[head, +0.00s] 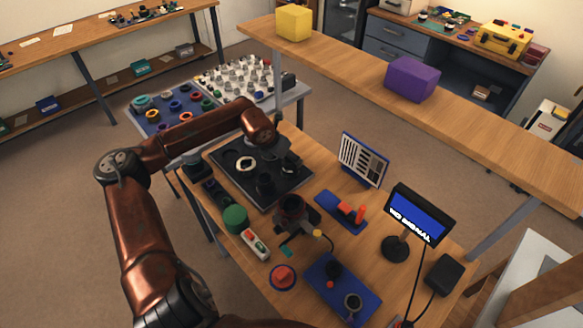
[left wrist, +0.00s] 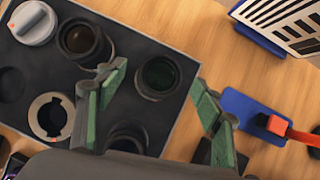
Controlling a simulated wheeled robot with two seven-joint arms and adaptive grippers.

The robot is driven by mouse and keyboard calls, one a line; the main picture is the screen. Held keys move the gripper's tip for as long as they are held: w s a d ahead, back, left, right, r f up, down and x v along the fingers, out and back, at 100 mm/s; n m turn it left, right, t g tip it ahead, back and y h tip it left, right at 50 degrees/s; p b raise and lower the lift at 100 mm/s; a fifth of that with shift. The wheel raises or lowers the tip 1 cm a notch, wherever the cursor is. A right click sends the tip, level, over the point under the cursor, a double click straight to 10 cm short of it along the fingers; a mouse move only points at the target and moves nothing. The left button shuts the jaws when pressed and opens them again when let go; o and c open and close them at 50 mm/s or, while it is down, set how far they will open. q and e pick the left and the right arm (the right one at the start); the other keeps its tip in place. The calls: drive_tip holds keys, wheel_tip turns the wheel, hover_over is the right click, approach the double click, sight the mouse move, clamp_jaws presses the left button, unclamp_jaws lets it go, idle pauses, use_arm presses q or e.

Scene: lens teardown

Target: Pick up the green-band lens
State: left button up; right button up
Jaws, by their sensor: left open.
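My left gripper (head: 287,165) is over the black tray (head: 233,181) in the head view, pointing down. In the left wrist view its green-padded fingers (left wrist: 158,76) are spread apart and empty. A dark round lens with greenish glass (left wrist: 157,82) sits in the tray and shows between the fingertips. No green band can be made out on it from above. Beside it stand a lens with brownish glass (left wrist: 80,40) and another dark lens (left wrist: 127,138), partly hidden by the gripper. My right gripper is not in view.
The tray also holds a grey cap (left wrist: 33,22) and a pale ring (left wrist: 48,115). A striped chart (head: 363,160), a blue stand with a red part (head: 341,210), a green cylinder (head: 235,219) and a small monitor (head: 419,214) stand on the table nearby.

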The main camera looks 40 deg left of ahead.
use_arm(q)
drive_tip(key=x, duration=0.3)
drive_tip(key=shift+d, duration=0.1)
drive_tip(key=shift+c, duration=0.3)
drive_tip(key=shift+r, duration=0.1)
drive_tip(key=c, duration=1.5)
